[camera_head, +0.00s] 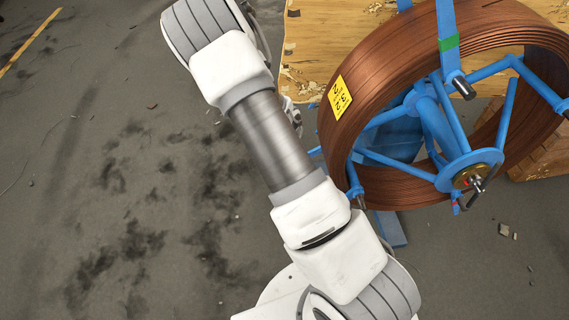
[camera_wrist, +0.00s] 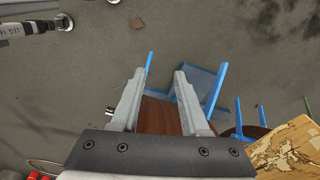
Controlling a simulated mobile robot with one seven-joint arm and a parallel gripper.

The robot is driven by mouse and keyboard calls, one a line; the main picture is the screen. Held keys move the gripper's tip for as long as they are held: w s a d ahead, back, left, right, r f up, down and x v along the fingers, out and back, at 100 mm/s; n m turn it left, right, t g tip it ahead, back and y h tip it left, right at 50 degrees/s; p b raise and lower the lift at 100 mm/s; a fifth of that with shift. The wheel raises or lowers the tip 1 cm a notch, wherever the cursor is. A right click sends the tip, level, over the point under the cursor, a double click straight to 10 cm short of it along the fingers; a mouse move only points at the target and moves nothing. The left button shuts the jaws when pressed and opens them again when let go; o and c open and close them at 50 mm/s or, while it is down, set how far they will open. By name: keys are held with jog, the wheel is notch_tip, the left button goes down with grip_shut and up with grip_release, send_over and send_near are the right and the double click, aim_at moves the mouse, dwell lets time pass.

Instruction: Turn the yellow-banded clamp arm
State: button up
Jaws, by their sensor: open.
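A large coil of copper-brown pipe (camera_head: 372,90) sits on a blue reel frame with a hub (camera_head: 470,172) at the right of the head view. Blue clamp arms cross the coil; one at the top has a green band (camera_head: 449,44), and a red mark shows below the hub. I cannot make out a yellow band on any arm. In the wrist view my gripper (camera_wrist: 159,72) is open, its two grey fingers apart. Brown coil (camera_wrist: 158,116) and a blue bar (camera_wrist: 149,66) show between them, with no visible grip on either. My arm hides the gripper in the head view.
A worn wooden panel (camera_head: 330,40) stands behind the coil; a wooden piece (camera_wrist: 285,150) also shows at the wrist view's lower right. A blue base part (camera_wrist: 195,82) lies beyond the fingers. The grey stained floor (camera_head: 110,190) at left is mostly clear.

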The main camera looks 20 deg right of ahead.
jog(key=shift+w+a+r+n+y, duration=0.15)
jog(key=shift+a+r, duration=0.1)
jog(key=shift+r, duration=0.3)
jog(key=shift+s+a+r+n+y, duration=0.1)
jog(key=shift+a+r, duration=0.2)
jog(key=shift+r, duration=0.3)
jog(key=shift+w+a+r+n+y, duration=0.15)
jog(key=shift+a+r, duration=0.1)
jog(key=shift+r, duration=0.3)
jog(key=shift+c, duration=0.3)
